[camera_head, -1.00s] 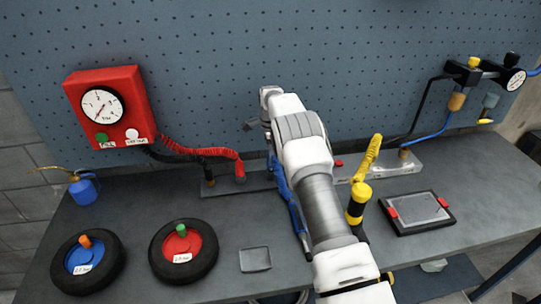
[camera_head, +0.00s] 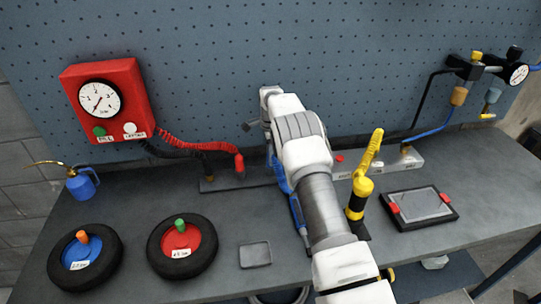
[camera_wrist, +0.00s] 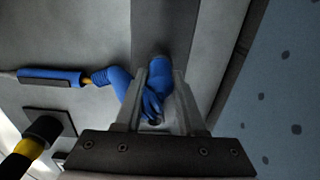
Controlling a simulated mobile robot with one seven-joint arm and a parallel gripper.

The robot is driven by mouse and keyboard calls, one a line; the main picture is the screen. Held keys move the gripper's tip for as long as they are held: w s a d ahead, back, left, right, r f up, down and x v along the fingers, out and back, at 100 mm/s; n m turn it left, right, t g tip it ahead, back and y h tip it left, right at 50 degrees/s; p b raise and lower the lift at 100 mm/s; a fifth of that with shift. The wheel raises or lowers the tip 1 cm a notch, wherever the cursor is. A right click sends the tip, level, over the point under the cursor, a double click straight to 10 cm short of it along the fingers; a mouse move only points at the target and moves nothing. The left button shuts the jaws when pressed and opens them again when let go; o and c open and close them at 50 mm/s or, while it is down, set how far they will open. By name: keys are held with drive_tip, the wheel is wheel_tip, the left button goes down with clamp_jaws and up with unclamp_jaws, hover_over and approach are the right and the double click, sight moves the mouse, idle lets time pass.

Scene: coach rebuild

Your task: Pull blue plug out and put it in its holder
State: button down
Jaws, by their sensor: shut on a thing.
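The blue plug (camera_wrist: 160,72) is between the two fingers of my gripper (camera_wrist: 159,98) in the wrist view. The fingers are shut on it from both sides. A bent blue part runs from it to the left, to a yellow piece and a straight blue piece (camera_wrist: 50,77). Behind the plug is a grey strip; I cannot tell whether the plug still sits in it. I cannot make out which thing is the blue plug's holder.
A red gauge box (camera_head: 137,85) hangs on the pegboard at left. Two tyres, one with a blue hub (camera_head: 82,256) and one with a red hub (camera_head: 180,240), and a small grey tray (camera_head: 255,255) lie left of my arm. A yellow-black tool (camera_head: 358,195) and a tablet (camera_head: 420,207) are right.

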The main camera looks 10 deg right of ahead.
drive_tip(key=shift+c, duration=2.1)
unclamp_jaws()
drive_tip(key=shift+r, duration=0.15)
